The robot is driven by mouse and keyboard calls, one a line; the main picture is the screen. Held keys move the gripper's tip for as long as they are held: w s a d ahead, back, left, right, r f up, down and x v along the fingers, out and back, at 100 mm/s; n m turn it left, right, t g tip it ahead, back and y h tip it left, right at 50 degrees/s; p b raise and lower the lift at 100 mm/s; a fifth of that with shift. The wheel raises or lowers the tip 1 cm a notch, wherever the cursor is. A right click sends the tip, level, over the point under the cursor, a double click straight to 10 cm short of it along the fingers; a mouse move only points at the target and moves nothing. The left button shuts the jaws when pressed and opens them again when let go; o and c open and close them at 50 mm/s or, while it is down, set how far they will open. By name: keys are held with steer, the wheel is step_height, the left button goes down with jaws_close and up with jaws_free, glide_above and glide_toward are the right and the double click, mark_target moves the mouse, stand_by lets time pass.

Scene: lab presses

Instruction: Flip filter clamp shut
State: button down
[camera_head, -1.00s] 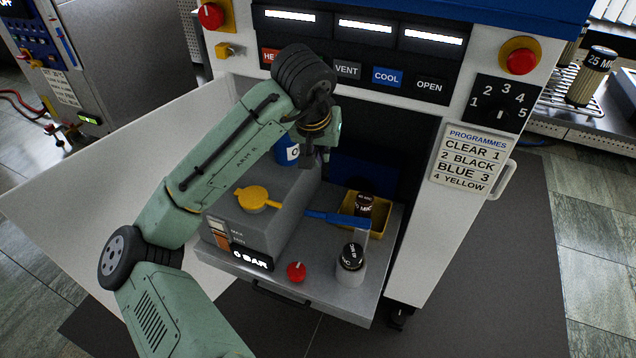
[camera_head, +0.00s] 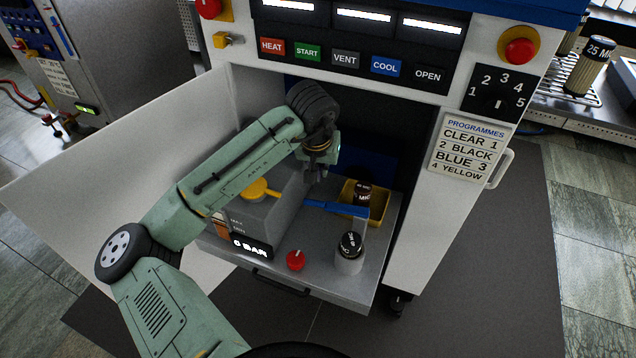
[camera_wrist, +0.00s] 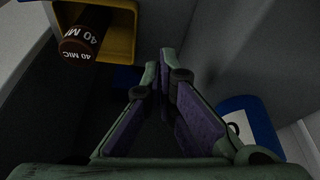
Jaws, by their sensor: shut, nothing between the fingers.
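A grey box-shaped unit (camera_head: 284,222) stands on the pulled-out shelf of the press, with a 0 BAR display on its front. A yellow lever (camera_head: 259,190) lies on its top, partly hidden by my arm. A flat blue handle (camera_head: 336,208) sticks out to the right from the unit's side, towards the yellow bin. I cannot tell which of these is the filter clamp. My gripper (camera_head: 318,180) points down behind the handle, beside the unit's right side. In the wrist view its fingers (camera_wrist: 163,62) are shut and empty. I see no contact with the handle.
A yellow bin (camera_head: 378,210) holds a brown 40 MIC cartridge (camera_wrist: 84,34). A black-capped pale canister (camera_head: 349,254) and a red knob (camera_head: 295,260) are at the shelf's front. A blue container (camera_wrist: 252,122) is right of my fingers. The white door (camera_head: 120,160) stands open at left.

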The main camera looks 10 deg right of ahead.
mark_target(335, 206)
steer(key=shift+s+a+f+p, duration=0.15)
steer(key=shift+s+a+f, duration=0.15)
steer(key=shift+s, duration=0.2)
steer(key=shift+s+a+f+p, duration=0.2)
steer(key=shift+s+f, duration=0.15)
steer(key=shift+s, duration=0.2)
steer(key=shift+s+a+f+p, duration=0.2)
steer(key=shift+s+f, duration=0.1)
steer(key=shift+s, duration=0.2)
